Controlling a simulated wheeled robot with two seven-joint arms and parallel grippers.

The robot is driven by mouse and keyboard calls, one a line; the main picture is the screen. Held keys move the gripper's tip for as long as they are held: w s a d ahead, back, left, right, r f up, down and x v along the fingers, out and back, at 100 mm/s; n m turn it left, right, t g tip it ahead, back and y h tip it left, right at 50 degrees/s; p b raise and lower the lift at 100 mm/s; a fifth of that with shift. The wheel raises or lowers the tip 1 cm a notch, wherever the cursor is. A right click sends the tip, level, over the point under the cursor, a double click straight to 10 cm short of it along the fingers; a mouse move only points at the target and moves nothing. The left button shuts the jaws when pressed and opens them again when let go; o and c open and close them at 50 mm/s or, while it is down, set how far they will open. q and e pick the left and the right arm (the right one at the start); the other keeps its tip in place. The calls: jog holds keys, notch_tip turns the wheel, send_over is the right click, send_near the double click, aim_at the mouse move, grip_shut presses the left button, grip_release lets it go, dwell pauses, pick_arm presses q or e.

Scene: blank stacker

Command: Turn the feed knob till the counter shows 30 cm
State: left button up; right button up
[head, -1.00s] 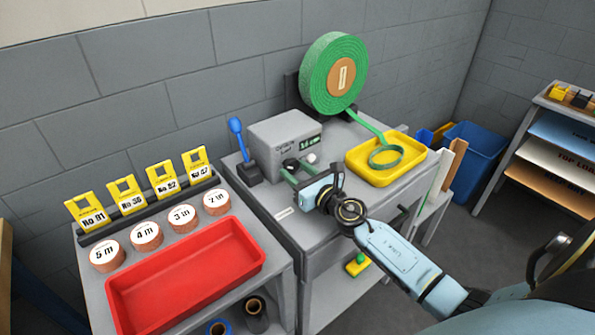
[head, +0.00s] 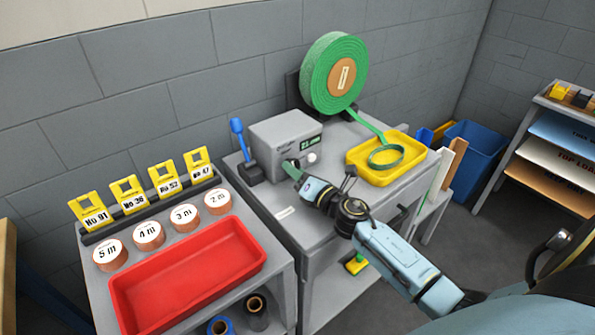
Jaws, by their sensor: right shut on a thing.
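The grey feeder box (head: 283,140) stands on the grey bench against the wall. Its green counter (head: 309,143) is lit on the front; the digits are too small to read surely. A small white round part (head: 311,158) shows on the front, just right of the fingers. A green roll (head: 333,75) stands behind, and its strip runs down to a coil in the yellow tray (head: 408,168). My left gripper is not in view.
A blue-handled lever (head: 238,140) stands left of the box. A red tray (head: 187,275), copper-coloured rolls and yellow number tags fill the left table. A blue bin (head: 475,150) stands at the right.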

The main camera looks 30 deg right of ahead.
jog(key=shift+m, duration=0.3)
jog(key=o, duration=1)
jog(key=shift+s, duration=0.1)
